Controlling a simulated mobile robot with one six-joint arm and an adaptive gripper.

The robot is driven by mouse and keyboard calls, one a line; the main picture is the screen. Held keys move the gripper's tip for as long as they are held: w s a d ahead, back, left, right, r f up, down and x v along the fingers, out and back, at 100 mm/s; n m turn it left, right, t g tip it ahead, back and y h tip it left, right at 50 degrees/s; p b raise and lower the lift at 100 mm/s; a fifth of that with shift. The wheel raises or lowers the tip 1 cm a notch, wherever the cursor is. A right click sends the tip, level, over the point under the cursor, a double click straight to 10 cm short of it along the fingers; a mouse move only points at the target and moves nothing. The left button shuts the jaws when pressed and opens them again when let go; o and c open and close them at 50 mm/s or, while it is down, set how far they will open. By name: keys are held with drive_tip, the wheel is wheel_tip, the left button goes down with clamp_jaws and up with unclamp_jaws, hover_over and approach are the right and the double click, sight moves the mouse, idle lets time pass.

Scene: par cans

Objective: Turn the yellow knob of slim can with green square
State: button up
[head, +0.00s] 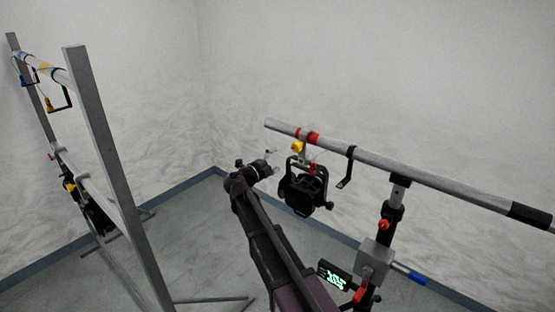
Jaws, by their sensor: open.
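A black slim can (303,194) hangs by its yoke from a grey horizontal pipe. A small green square (302,161) shows at the top of its bracket. A yellow knob (297,147) sits on the clamp just above the green square, under the pipe. A red knob (313,169) is beside the yoke, lower and to the right. My gripper (273,161) is open and empty, left of the can and a little lower than the yellow knob. A gap of wall shows between my gripper and the yellow knob.
The grey pipe (440,183) runs right on a stand with a grey box (375,257). An empty black hook (347,168) hangs right of the can. A display (335,276) glows green low down. A frame (105,150) with hanging gear stands at left.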

sight(295, 148)
drive_tip(key=shift+n, duration=0.3)
drive_tip(key=m, duration=0.7)
drive_tip(key=s+m, duration=0.1)
drive_tip(key=m, duration=0.7)
drive_tip(key=s+a+m, duration=0.1)
drive_tip(key=m, duration=0.6)
drive_tip(key=shift+a+m, duration=0.1)
drive_tip(key=shift+m, duration=0.3)
idle(0.9)
drive_tip(key=shift+w, duration=0.15)
idle(0.3)
drive_tip(key=x, duration=1.3)
drive_tip(key=shift+w, duration=0.25)
